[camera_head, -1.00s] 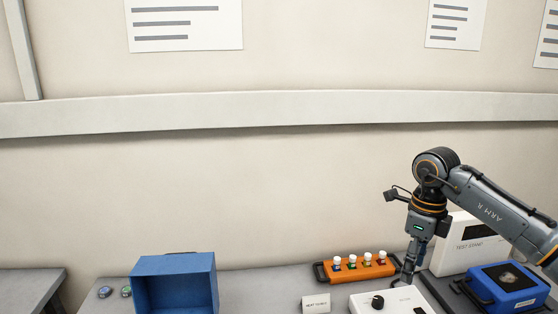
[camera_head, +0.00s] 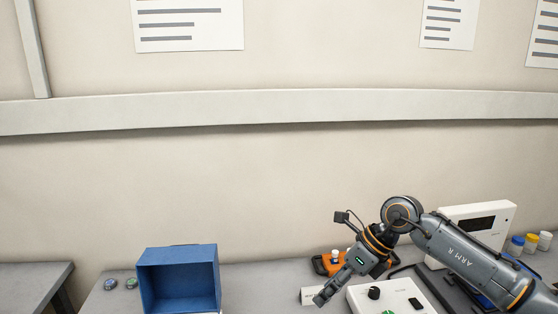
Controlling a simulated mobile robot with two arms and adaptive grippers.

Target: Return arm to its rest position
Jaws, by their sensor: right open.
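My right arm comes in from the right, marked "ARM R". My right gripper (camera_head: 322,298) points down and to the left, above the bench just left of the white control box. It is open, and I see nothing between its fingers. My left gripper is not in view.
A blue open box (camera_head: 180,280) stands at the left with two small round items (camera_head: 120,284) beside it. The white control box (camera_head: 385,297) with a black knob is at the front. A white instrument (camera_head: 480,230) and several capped jars (camera_head: 531,243) are at the right.

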